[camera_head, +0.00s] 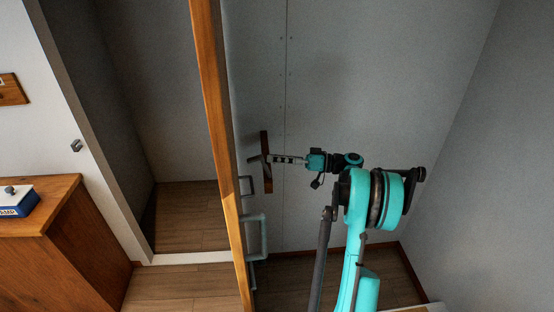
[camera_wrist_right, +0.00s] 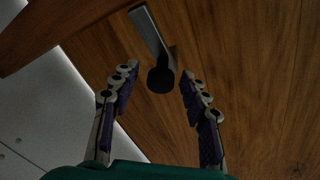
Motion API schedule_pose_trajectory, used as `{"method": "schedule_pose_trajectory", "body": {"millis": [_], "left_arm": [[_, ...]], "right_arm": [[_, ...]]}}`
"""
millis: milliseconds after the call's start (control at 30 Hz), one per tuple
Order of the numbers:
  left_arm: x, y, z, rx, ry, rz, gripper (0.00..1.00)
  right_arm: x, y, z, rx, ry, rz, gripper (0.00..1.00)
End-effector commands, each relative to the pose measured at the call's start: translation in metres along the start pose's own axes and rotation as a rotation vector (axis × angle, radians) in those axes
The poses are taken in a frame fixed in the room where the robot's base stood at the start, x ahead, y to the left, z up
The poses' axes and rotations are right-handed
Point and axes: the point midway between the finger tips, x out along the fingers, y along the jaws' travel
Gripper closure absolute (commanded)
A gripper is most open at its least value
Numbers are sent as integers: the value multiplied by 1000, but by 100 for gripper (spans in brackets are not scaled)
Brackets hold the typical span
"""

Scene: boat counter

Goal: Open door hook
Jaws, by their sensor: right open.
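A small wooden board (camera_head: 266,178) shows by the grey wall in the head view, just right of the wooden door (camera_head: 224,135), which is seen nearly edge-on. My right gripper (camera_head: 270,159) reaches left to this board. In the right wrist view a hook-like piece, a grey metal bar (camera_wrist_right: 147,29) with a dark round end (camera_wrist_right: 160,79), stands out from a wooden surface (camera_wrist_right: 250,75). My right gripper (camera_wrist_right: 158,76) is open, with one finger on each side of the dark end. I cannot tell whether a finger touches it. My left gripper is out of view.
Grey handles (camera_head: 263,238) stick out from the door's right side, below my right gripper. A wooden cabinet (camera_head: 85,250) with a blue and white box (camera_head: 18,203) stands at the left. Another wooden plaque (camera_head: 12,92) hangs on the white wall. Plank floor lies between.

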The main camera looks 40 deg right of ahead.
Motion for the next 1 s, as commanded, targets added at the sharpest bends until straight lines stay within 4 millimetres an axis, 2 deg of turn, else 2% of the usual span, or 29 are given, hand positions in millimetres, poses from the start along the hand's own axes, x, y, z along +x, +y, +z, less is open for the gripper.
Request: {"method": "schedule_pose_trajectory", "body": {"millis": [167,267,500,700,1000], "left_arm": [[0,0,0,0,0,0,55],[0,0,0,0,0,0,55],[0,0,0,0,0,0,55],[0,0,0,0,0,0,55],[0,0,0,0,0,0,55]], "right_arm": [[-10,0,0,0,1,1,55],[-27,1,-1,0,2,3,55],[-81,1,0,0,2,3,55],[-111,1,0,0,1,1,55],[-121,0,0,0,0,0,55]]}}
